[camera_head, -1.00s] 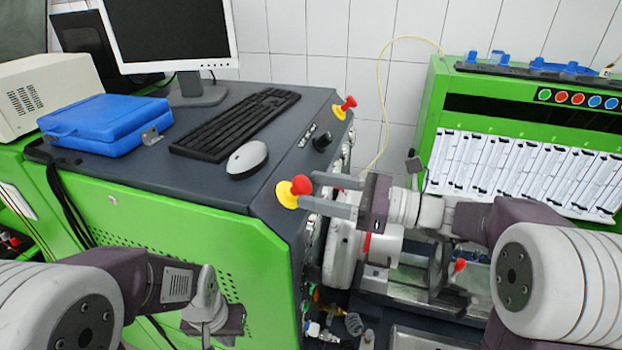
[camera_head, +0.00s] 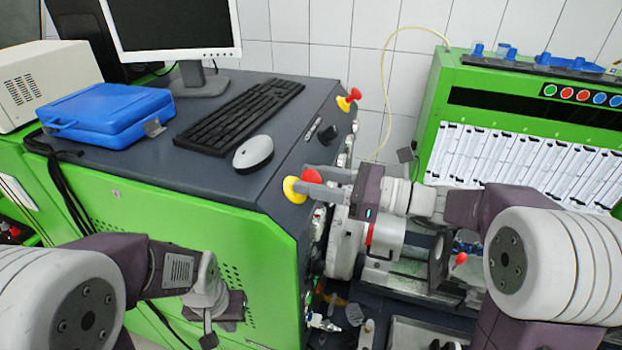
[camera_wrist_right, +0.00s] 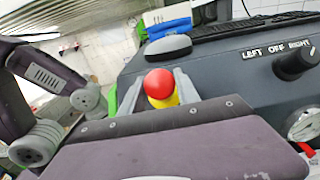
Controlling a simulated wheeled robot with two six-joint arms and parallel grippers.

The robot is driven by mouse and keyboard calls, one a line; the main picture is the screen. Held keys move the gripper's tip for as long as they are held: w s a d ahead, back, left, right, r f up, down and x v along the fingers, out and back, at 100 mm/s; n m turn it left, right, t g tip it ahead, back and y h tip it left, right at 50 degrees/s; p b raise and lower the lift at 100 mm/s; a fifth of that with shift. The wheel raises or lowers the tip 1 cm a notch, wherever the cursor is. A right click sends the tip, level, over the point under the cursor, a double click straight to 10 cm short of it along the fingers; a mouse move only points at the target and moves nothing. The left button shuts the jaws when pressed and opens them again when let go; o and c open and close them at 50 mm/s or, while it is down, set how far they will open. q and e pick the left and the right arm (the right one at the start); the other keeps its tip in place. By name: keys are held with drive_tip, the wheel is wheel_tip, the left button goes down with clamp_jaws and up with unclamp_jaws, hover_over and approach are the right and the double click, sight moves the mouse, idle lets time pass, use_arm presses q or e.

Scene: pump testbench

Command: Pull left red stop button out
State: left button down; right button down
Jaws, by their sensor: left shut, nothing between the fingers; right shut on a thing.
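The left red stop button (camera_head: 311,176) sticks out from its yellow base (camera_head: 292,190) on the sloped front edge of the dark console. My right gripper (camera_head: 308,180) is shut on its red cap, one finger on each side. In the right wrist view the red cap (camera_wrist_right: 158,83) sits between the fingers, with the yellow part (camera_wrist_right: 165,100) showing below it. My left gripper (camera_head: 209,334) is shut and empty, low in front of the green cabinet side. A second red stop button (camera_head: 355,94) on a yellow base stands farther back on the same edge.
The console top (camera_head: 215,180) holds a keyboard (camera_head: 240,115), a mouse (camera_head: 253,153), a monitor and a blue case (camera_head: 106,112). A black knob (camera_head: 327,134) sits between the two buttons. Pump parts and a green panel (camera_head: 440,115) stand to the right.

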drive_tip(key=shift+s+d+r, duration=0.1)
drive_tip(key=shift+d+r, duration=0.2)
drive_tip(key=shift+r, duration=0.05)
drive_tip(key=c, duration=0.9)
unclamp_jaws()
drive_tip(key=shift+a, duration=0.1)
drive_tip(key=shift+d+f, duration=0.1)
drive_tip(key=shift+d, duration=0.1)
drive_tip(key=b+v, duration=0.4)
drive_tip(key=v, duration=0.4)
drive_tip(key=shift+d, duration=0.35)
drive_tip(key=shift+s+a, duration=0.1)
